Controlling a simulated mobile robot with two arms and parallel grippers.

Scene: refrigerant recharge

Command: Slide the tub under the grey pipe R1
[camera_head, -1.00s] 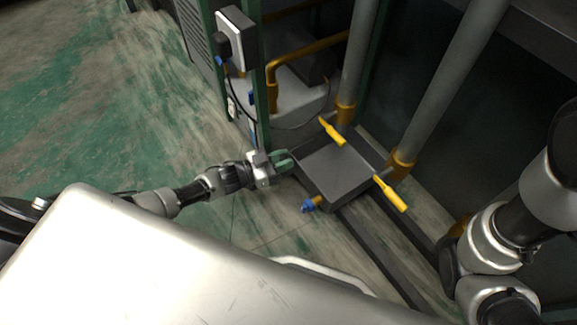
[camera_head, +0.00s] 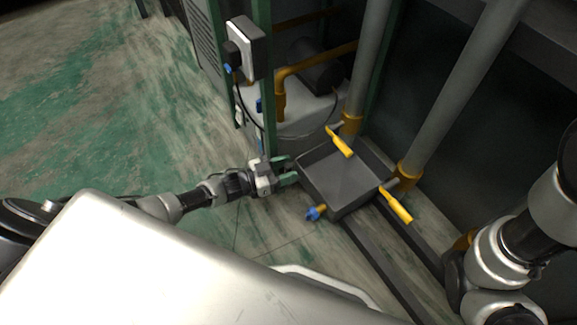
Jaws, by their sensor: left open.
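The tub (camera_head: 340,184) is a dark grey, shallow, square open tray on the floor, in the middle right of the head view. Two upright grey pipes with orange lower ends stand behind it, one at the back (camera_head: 371,72) and one at the right (camera_head: 462,92). I see no label telling which is R1. The tub lies in front of and between their lower ends. My left gripper (camera_head: 288,172) is open, its green fingertips right beside the tub's left corner. I cannot tell whether they touch it. My right gripper is out of view.
Two yellow handles (camera_head: 340,141) (camera_head: 396,207) are by the tub's back and right corners. A blue-capped fitting (camera_head: 315,213) is at its front. Dark rails (camera_head: 385,262) run along the floor. A green-framed cabinet with a grey box (camera_head: 245,45) stands behind my left gripper. The left floor is clear.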

